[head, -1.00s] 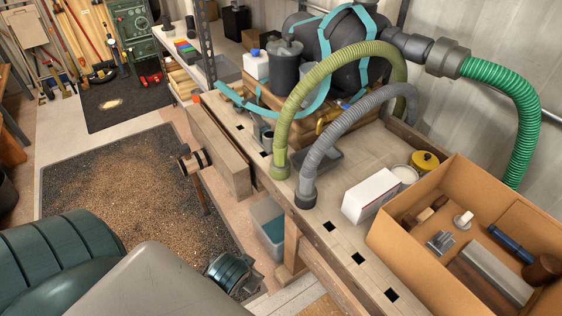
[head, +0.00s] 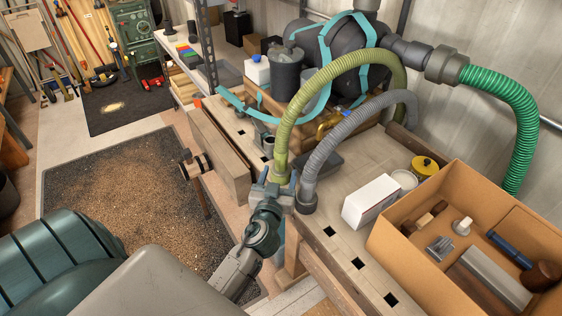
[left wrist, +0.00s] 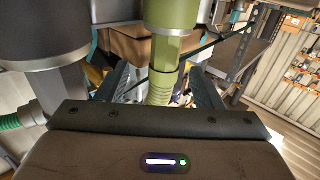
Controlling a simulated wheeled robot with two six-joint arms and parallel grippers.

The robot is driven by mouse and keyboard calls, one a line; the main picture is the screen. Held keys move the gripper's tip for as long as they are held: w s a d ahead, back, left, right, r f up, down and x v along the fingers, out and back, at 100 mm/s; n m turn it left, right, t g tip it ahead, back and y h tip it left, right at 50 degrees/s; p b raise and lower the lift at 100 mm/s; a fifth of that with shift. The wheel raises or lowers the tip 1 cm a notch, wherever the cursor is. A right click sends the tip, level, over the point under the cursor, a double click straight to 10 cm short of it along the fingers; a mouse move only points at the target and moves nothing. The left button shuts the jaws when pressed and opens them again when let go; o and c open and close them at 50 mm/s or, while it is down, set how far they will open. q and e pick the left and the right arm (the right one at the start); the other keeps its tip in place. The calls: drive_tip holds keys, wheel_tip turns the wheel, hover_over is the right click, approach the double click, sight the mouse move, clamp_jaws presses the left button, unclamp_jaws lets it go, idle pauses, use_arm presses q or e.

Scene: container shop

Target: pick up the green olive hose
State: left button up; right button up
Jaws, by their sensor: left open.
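The olive green hose (head: 330,74) arches over the workbench from the back, and its near end hangs down at the bench's front edge. My left gripper (head: 277,178) is at that near end, with its fingers open on either side of it. The left wrist view shows the olive hose (left wrist: 163,50) between the two open fingers (left wrist: 162,88), with gaps at both sides. The gripper's body hides the very tip of the hose in the head view. My right gripper is in neither view.
A grey hose (head: 335,140) arches close to the right of the olive one, its dark end near my gripper. A bright green hose (head: 510,98) hangs farther right. A white box (head: 371,201) and a cardboard box (head: 393,240) stand on the workbench (head: 318,222).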

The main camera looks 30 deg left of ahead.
sight(282, 164)
use_arm(q)
drive_tip(key=x, duration=0.3)
drive_tip(key=shift+w+a+p, duration=0.1)
drive_tip(key=shift+p, duration=0.2)
drive_tip(key=p+x, duration=0.1)
drive_tip(key=x, duration=0.1)
drive_tip(key=p+x, duration=0.1)
drive_tip(key=x, duration=0.1)
drive_tip(key=shift+w+a+f, duration=0.25)
drive_tip(key=shift+a, duration=0.2)
drive_tip(key=shift+w, duration=0.2)
drive_tip(key=c, duration=1.2)
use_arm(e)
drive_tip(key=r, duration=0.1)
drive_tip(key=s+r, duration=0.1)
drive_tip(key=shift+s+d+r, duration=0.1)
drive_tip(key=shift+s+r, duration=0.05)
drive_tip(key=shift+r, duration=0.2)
